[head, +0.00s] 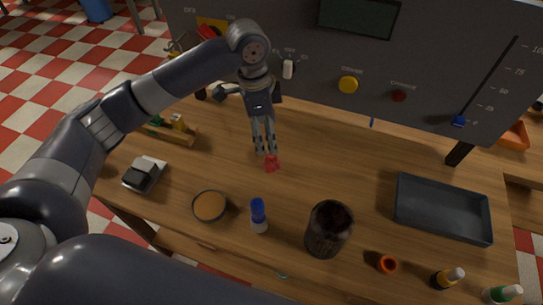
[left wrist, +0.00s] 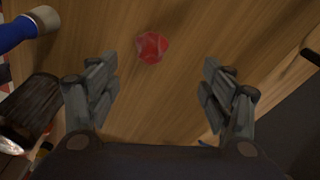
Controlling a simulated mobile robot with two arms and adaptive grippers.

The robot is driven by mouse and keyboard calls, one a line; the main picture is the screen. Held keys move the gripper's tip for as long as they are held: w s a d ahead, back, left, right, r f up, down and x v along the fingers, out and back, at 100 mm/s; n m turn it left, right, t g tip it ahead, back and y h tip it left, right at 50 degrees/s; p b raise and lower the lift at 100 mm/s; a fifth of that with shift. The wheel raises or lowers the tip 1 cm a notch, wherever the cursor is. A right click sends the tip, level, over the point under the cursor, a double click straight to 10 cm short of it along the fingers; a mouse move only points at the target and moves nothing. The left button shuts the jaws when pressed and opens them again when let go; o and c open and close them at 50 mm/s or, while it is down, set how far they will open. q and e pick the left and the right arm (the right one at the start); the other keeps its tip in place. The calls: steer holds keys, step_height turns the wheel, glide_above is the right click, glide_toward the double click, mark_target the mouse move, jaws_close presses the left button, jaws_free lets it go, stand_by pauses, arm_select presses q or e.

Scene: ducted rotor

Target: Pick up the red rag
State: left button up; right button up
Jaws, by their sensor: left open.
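The red rag (head: 271,162) is a small crumpled red piece lying on the wooden table. In the left wrist view the rag (left wrist: 151,47) lies on the bare wood, ahead of the fingers and between their lines, nearer the left finger. My left gripper (head: 265,151) points down just above the rag in the head view, and its fingertips partly overlap it there. In the left wrist view my left gripper (left wrist: 160,85) has its fingers wide apart with nothing between them. I cannot tell whether a fingertip touches the rag. My right gripper is not in view.
A dark tray (head: 443,235) is at the right. A grey panel (head: 430,50) stands along the back. The wood around the rag is clear.

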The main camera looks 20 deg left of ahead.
mark_target(271, 156)
arm_select(q)
steer(key=f, duration=0.2)
steer(key=s+d+f, duration=0.1)
steer(key=shift+f, duration=0.35)
steer(key=shift+f+p, duration=0.35)
steer(key=shift+p, duration=0.05)
steer(key=f, duration=0.2)
steer(key=f+p, duration=0.1)
steer(key=shift+d+f, duration=0.4)
steer(key=shift+f, duration=0.4)
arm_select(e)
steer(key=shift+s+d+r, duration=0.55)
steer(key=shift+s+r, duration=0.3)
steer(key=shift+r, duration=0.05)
arm_select(q)
steer(key=c, duration=1.2)
steer(key=shift+o, duration=0.2)
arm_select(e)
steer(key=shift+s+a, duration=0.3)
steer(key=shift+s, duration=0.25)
